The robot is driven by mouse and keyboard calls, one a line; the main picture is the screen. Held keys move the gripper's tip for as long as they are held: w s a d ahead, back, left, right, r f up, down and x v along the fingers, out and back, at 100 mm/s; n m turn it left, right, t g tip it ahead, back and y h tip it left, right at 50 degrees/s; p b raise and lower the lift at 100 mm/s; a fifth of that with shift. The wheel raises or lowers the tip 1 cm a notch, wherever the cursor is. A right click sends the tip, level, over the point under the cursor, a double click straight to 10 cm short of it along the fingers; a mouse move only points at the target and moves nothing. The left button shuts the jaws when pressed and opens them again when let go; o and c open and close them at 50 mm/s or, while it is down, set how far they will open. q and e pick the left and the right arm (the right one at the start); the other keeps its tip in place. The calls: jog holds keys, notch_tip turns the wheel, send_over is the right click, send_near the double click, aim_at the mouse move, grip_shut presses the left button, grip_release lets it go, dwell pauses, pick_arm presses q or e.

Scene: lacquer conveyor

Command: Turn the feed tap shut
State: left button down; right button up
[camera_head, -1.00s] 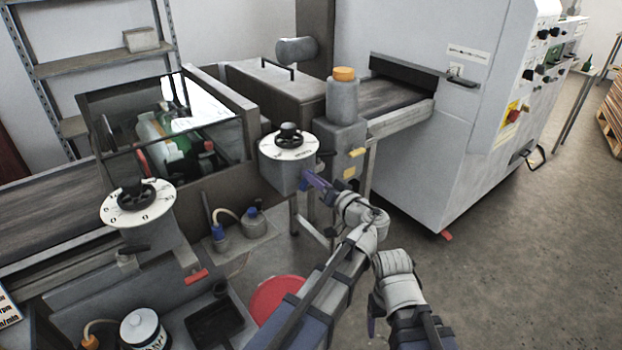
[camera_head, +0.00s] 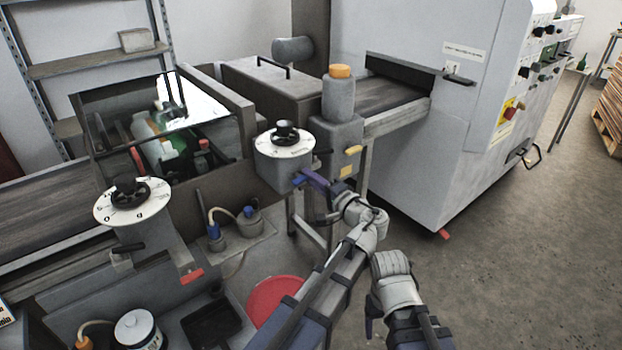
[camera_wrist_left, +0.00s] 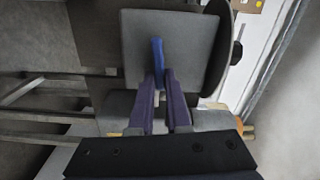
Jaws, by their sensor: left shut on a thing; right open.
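The feed tap shows as a small blue lever (camera_head: 298,180) on the front of the grey box under the right-hand white dial. It also shows in the left wrist view (camera_wrist_left: 158,52), standing upright in front of a grey square face (camera_wrist_left: 190,40). My left gripper (camera_head: 306,181) is at the lever. In the left wrist view its purple fingers (camera_wrist_left: 160,80) are shut on the lever's near end. The fingers hide part of the lever in the head view. My right gripper (camera_head: 368,318) is open and empty, low in the picture, pointing down and apart from the machine.
The white dial (camera_head: 285,147) with a black knob sits just above the tap. A grey bottle with an orange cap (camera_head: 339,92) stands to its right. A red bucket (camera_head: 275,297) is on the floor below. The floor (camera_head: 500,260) at right is clear.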

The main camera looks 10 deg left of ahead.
pick_arm(q)
jog(key=shift+f+m, duration=0.2)
jog(key=shift+m, duration=0.6)
jog(key=c, duration=0.9)
grip_release()
jog(key=shift+s+d, duration=0.1)
